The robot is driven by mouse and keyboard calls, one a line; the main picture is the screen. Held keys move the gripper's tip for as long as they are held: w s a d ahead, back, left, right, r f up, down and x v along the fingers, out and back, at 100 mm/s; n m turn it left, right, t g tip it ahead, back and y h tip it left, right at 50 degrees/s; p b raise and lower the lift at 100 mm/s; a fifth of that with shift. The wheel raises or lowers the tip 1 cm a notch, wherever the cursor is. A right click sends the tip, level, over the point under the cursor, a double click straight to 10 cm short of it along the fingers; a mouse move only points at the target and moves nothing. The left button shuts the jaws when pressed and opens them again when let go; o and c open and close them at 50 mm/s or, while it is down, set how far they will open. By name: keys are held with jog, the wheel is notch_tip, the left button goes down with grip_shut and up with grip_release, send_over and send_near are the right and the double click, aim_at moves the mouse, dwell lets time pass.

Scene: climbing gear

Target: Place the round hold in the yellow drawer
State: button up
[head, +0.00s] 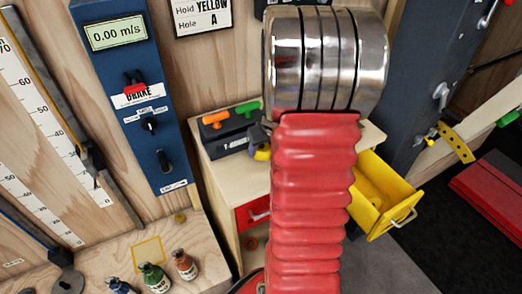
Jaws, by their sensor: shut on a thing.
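The yellow drawer (399,211) stands pulled out from the right side of the wooden cabinet (224,165), with a pale handle on its front. The part of its inside that I can see is bare; my red ribbed arm hides its left part. I cannot make out the round hold for certain. A small yellow and dark piece (262,153) shows at the left edge of my arm, mostly covered, and I cannot tell what it is. My gripper's fingers are hidden behind my arm.
A red drawer (254,213) is closed in the cabinet. A dark block (224,142) with orange and green handles stands on top. Several small bottles (153,277) stand on the bench at lower left. A blue brake panel (129,90) is on the wall. A dark post (415,90) rises behind the drawer.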

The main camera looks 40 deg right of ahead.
jog(key=shift+c, duration=1.2)
notch_tip(320, 180, up, 18)
